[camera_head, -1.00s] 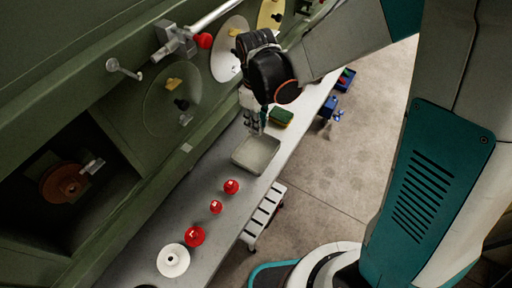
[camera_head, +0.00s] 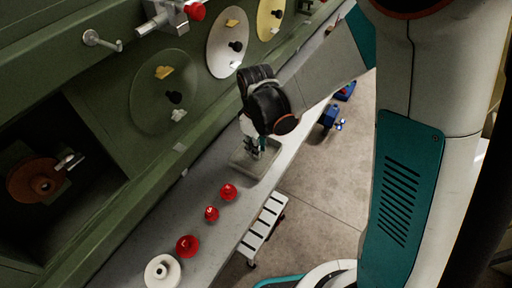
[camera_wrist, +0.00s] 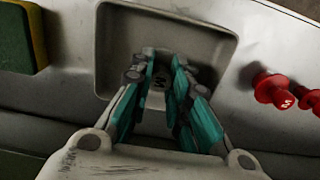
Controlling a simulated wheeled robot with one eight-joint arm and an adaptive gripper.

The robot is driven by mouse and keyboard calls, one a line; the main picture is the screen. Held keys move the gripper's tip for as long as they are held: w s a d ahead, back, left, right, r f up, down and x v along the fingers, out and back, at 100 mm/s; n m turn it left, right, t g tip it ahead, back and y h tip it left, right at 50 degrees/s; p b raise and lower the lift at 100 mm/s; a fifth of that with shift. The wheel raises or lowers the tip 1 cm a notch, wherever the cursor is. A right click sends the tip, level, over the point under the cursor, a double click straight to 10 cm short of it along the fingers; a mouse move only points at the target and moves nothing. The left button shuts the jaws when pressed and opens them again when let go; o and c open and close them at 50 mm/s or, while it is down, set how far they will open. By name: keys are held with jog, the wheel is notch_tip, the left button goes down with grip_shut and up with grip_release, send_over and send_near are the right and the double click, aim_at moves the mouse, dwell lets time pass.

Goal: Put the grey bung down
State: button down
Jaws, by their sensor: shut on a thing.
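My gripper (camera_head: 256,150) points down into the shallow grey tray (camera_head: 240,167) on the bench. In the wrist view my gripper (camera_wrist: 164,82) has its two teal-padded fingers closed around the small dark grey bung (camera_wrist: 158,99), which carries a pale mark. The fingers hide most of the bung. The tray (camera_wrist: 112,40) surrounds the fingertips in that view; I cannot tell whether the bung touches its floor. In the head view the bung is too small and covered to make out.
Red bungs (camera_head: 228,192) and a white round piece (camera_head: 162,271) stand along the bench towards the front. A green and yellow sponge (camera_wrist: 18,40) lies beside the tray. The green fuselage wall (camera_head: 110,100) with round panels runs along the left.

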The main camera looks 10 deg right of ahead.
jog(key=c, duration=1.5)
grip_release()
jog(key=shift+c, duration=0.2)
jog(key=shift+r, duration=0.1)
notch_tip(320, 180, up, 12)
jog(key=p, duration=0.2)
jog(key=shift+p, duration=0.3)
